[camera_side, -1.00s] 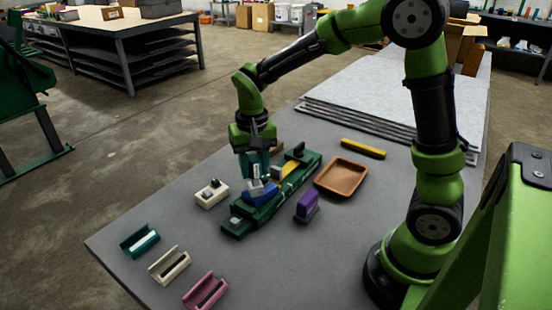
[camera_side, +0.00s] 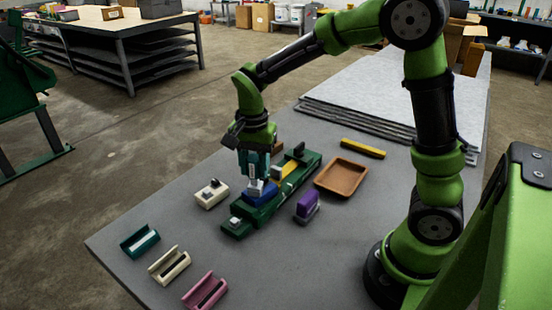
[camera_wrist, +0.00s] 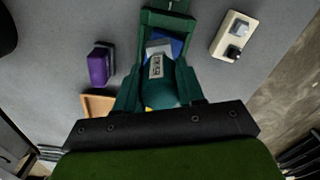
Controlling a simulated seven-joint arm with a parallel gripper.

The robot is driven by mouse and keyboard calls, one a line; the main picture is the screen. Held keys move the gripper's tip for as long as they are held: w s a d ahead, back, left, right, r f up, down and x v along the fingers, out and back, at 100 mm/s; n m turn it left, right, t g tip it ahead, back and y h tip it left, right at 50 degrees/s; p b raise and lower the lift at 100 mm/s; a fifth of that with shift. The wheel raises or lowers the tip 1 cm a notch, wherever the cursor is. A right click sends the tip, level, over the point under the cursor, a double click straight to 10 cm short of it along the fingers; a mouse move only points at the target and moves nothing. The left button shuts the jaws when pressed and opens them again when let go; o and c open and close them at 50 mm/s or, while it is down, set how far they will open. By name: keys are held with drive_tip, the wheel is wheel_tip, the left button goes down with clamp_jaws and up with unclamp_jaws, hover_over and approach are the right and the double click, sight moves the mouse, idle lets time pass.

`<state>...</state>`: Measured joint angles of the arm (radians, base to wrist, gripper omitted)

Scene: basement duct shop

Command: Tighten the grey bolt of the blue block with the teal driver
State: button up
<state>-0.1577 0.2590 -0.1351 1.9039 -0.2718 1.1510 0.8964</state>
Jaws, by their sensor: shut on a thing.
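The blue block (camera_side: 262,198) sits in the long green fixture (camera_side: 240,228) on the grey table. My gripper (camera_side: 258,176) points down over the block and is shut on the teal driver, which shows between the fingers in the wrist view (camera_wrist: 162,90) with a pale label on it. In the wrist view the blue block (camera_wrist: 177,46) is partly hidden behind the driver. A light grey piece (camera_wrist: 157,47) shows at the block beside the driver. I cannot tell whether it is the grey bolt, nor whether the driver's tip touches the bolt.
A cream block with knobs (camera_side: 212,194) stands left of the fixture, a purple block (camera_side: 307,208) and brown tray (camera_side: 353,167) right. Teal (camera_side: 127,246), cream (camera_side: 157,272) and pink (camera_side: 193,297) holders line the front left. A yellow bar (camera_side: 363,149) lies behind the tray.

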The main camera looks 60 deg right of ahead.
drive_tip(key=shift+m, duration=1.7)
drive_tip(key=shift+m, duration=1.7)
drive_tip(key=shift+m, duration=0.4)
drive_tip(key=shift+n, duration=0.8)
drive_tip(key=shift+r, duration=2.55)
